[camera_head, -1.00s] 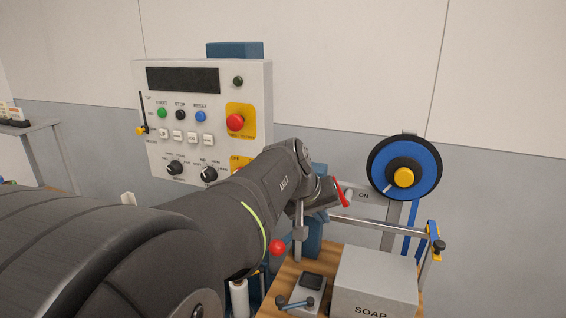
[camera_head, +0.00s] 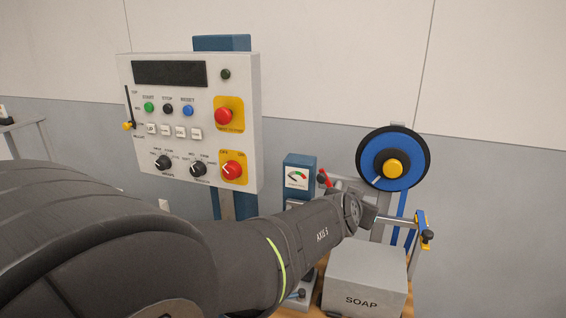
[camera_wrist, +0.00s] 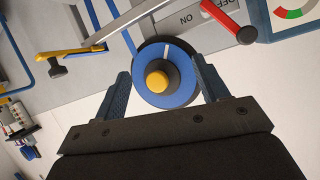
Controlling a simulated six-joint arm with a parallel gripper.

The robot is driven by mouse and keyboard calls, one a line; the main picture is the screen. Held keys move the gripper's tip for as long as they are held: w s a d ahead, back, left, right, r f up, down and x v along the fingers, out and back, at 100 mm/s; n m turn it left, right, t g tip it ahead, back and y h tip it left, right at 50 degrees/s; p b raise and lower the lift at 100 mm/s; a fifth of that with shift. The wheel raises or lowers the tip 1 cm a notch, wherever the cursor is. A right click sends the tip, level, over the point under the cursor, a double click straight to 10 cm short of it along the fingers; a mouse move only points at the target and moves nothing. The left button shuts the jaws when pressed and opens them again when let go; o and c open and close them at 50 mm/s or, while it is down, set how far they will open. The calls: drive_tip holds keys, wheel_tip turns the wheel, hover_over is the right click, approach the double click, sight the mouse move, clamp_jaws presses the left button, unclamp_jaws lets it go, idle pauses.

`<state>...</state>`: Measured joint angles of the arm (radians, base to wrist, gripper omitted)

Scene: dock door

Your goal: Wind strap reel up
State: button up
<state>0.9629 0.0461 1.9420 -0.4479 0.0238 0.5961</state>
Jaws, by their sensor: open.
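The strap reel (camera_head: 393,158) is a blue disc with a black rim and a yellow hub knob (camera_head: 393,168), mounted at the right in the head view. A white mark shows on the blue face. In the wrist view the reel (camera_wrist: 180,91) lies ahead, between and beyond the two fingers, its yellow knob (camera_wrist: 157,83) roughly centred. My gripper (camera_wrist: 163,83) is open with nothing between its fingertips. I cannot tell the exact gap to the reel.
A grey SOAP box (camera_head: 365,278) stands below the reel. A metal bar with a blue and yellow end bracket (camera_head: 423,230) runs just under the reel. A red lever (camera_head: 326,179) and gauge box (camera_head: 299,177) are left of it. The control panel (camera_head: 190,120) stands further left.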

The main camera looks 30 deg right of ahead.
drive_tip(key=s+d+r+m+t+h, duration=0.2)
drive_tip(key=s+m+t+h, duration=0.1)
drive_tip(key=s+m, duration=0.2)
approach(393, 170)
drive_tip(key=shift+m+t, duration=0.4)
drive_tip(key=x, duration=0.9)
drive_tip(key=shift+d+f, duration=0.2)
drive_tip(key=shift+f, duration=0.05)
drive_tip(key=shift+c, duration=0.2)
drive_tip(key=c, duration=1.3)
drive_tip(key=shift+s, duration=0.1)
